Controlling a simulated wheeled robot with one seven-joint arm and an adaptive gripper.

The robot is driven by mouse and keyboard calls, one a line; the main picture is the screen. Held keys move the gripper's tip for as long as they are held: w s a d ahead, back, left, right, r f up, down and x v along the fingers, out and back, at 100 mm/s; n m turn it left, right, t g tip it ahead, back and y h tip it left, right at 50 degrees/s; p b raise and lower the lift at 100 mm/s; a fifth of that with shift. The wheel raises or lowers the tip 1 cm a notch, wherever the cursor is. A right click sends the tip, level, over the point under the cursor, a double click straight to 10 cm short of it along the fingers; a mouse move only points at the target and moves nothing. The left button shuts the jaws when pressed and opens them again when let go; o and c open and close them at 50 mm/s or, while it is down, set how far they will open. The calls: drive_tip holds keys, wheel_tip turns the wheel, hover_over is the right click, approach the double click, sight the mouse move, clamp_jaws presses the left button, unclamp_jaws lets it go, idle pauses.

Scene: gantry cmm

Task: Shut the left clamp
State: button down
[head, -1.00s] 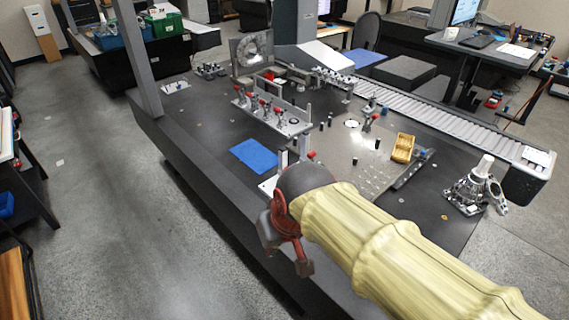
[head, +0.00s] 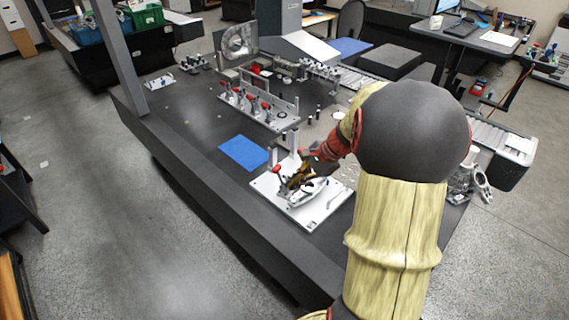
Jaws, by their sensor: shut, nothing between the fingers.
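A white fixture plate (head: 312,218) lies on the dark table at the near edge, with a pale workpiece (head: 309,191) on it. A red-tipped clamp handle (head: 277,169) stands at the plate's left side and looks raised; I take it as the left clamp. Another red tip shows behind, near my wrist, and I cannot tell what it belongs to. My gripper (head: 299,179) is shut and empty, low over the plate, just right of the left handle. I cannot tell whether they touch. My arm and wrist hide the plate's right rear.
A blue mat (head: 244,153) lies left of the plate. Behind it a long fixture (head: 262,113) carries several red-handled clamps. A grey upright post (head: 293,140) stands at the plate's rear edge. The dark table (head: 193,130) is clear to the left.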

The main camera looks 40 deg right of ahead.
drive_tip(key=w+d+f+m+t, duration=0.2)
drive_tip(key=w+d+m, duration=0.1)
drive_tip(key=d+m, duration=0.5)
drive_tip(key=m+t, duration=0.2)
drive_tip(key=m, duration=0.1)
approach(279, 166)
drive_tip(key=b+x, duration=0.2)
drive_tip(key=x, duration=0.1)
drive_tip(key=b+x, duration=0.2)
drive_tip(key=x, duration=0.1)
drive_tip(key=shift+a+f, duration=0.1)
drive_tip(key=shift+f, duration=0.4)
drive_tip(key=shift+w+a+r+p, duration=0.15)
drive_tip(key=shift+w+p, duration=0.1)
drive_tip(key=shift+p, duration=0.55)
